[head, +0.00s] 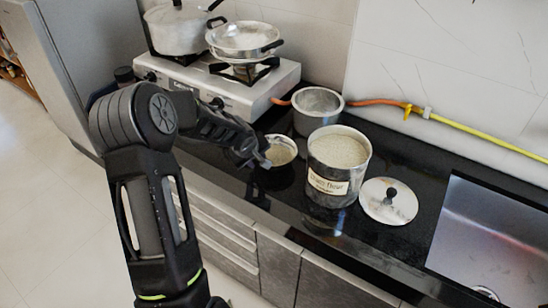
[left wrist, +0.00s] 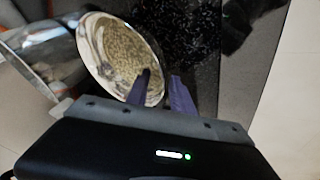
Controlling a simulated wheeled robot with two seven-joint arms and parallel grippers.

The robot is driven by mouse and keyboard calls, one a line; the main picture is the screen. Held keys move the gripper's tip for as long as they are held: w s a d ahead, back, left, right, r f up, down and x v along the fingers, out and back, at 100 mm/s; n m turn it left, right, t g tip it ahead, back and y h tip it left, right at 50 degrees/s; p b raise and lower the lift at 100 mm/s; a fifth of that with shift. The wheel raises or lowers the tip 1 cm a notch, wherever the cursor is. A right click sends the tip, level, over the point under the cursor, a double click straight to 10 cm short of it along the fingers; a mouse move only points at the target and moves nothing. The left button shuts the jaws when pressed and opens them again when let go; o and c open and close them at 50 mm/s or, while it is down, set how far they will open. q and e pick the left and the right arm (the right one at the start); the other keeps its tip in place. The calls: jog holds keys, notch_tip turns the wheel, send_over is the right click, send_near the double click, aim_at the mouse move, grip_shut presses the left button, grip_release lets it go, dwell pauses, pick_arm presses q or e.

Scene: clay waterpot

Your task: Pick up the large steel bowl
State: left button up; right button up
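A steel bowl (head: 281,151) with grain or flour in it sits on the black counter, left of the canister. It also shows in the left wrist view (left wrist: 98,30), where it looks tilted. My left gripper (head: 266,158) is at its near left rim. In the left wrist view my left gripper (left wrist: 161,80) has its fingers apart, one over the inside of the bowl and one outside, with the rim between them. I cannot tell whether they touch the rim. A deeper steel bowl (head: 318,106) stands farther back near the wall. My right gripper is not in view.
A labelled flour canister (head: 338,170) stands close right of the grain bowl, with a lid (head: 388,201) lying beside it. A stove (head: 225,85) with pots is at the back left. A hose (head: 480,137) runs along the wall. A sink (head: 490,245) is at the right.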

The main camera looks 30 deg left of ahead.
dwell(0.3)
pick_arm(q)
grip_shut()
dwell(1.3)
